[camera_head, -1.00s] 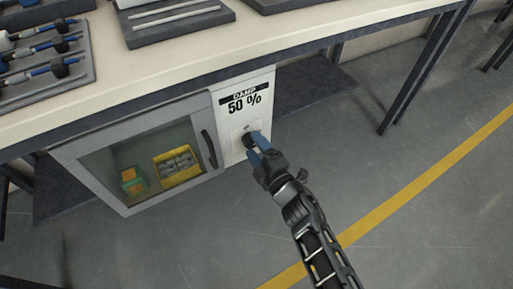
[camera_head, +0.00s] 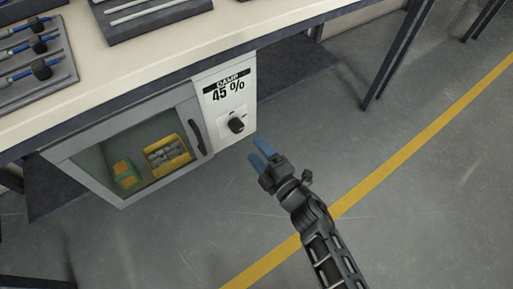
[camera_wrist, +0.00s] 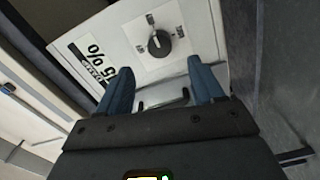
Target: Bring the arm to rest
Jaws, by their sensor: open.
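My gripper (camera_head: 262,153) is open and empty, with blue fingers, in front of and to the right of the cabinet's control panel (camera_head: 212,116). The panel reads "DAMP 45 %" and carries a black knob (camera_head: 236,125). A clear gap shows between the fingertips and the knob. In the wrist view the knob (camera_wrist: 159,43) lies beyond the fingers (camera_wrist: 154,75), with nothing between them.
The cabinet door (camera_head: 85,172) is shut; behind its glass are a yellow bin (camera_head: 168,168) and a green-orange box (camera_head: 125,174). The workbench (camera_head: 130,62) above holds trays of tools. Open floor (camera_head: 400,200) with a yellow line lies to the right.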

